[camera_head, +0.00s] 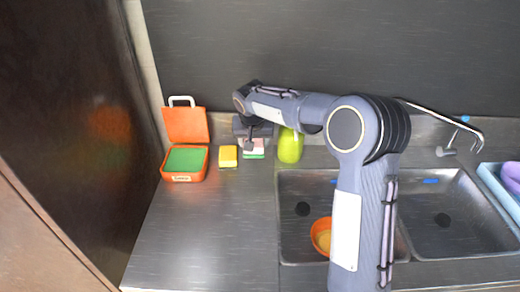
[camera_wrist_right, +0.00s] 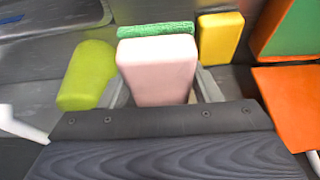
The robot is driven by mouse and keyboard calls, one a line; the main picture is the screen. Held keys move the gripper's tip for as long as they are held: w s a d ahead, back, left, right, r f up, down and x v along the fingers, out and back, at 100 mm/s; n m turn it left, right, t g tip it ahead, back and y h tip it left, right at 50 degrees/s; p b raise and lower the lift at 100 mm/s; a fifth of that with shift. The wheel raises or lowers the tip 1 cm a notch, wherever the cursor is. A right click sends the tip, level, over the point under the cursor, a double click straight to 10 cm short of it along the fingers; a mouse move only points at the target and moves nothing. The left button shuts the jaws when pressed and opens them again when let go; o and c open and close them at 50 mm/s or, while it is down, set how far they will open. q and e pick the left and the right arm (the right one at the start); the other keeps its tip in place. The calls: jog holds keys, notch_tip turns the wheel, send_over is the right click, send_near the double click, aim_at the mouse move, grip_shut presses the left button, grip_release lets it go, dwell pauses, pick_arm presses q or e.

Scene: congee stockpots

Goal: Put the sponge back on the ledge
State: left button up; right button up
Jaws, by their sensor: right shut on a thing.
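A pink sponge with a green scouring side (camera_head: 256,150) is at the back of the metal counter, between a yellow sponge (camera_head: 228,157) and a lime-green bottle (camera_head: 290,146). My right gripper (camera_head: 251,140) is shut on the pink sponge from above and behind. In the right wrist view the pink sponge (camera_wrist_right: 158,75) sits between the two fingers, its green side facing away. Whether it touches the counter is unclear. A raised metal ledge (camera_head: 425,128) runs along the back wall behind the sink, partly hidden by my right arm. My left gripper is out of view.
An open orange lunchbox (camera_head: 183,177) with a green inside stands left of the sponges. A double sink (camera_head: 435,210) with an orange bowl (camera_head: 321,235) is on the right, with a tap (camera_head: 445,115) behind it. The front left counter (camera_head: 210,235) is clear.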

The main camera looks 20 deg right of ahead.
jog(key=p, duration=0.1)
send_over(258, 160)
jog(key=f, duration=0.5)
jog(key=shift+s+f, duration=0.25)
jog(key=shift+f, duration=0.1)
notch_tip(258, 160, down, 4)
jog(key=shift+w+r+p, duration=0.15)
jog(key=shift+r+p, duration=0.05)
jog(key=shift+p, duration=0.1)
jog(key=shift+f, duration=0.1)
jog(key=o, duration=0.9)
jog(key=shift+o, duration=0.2)
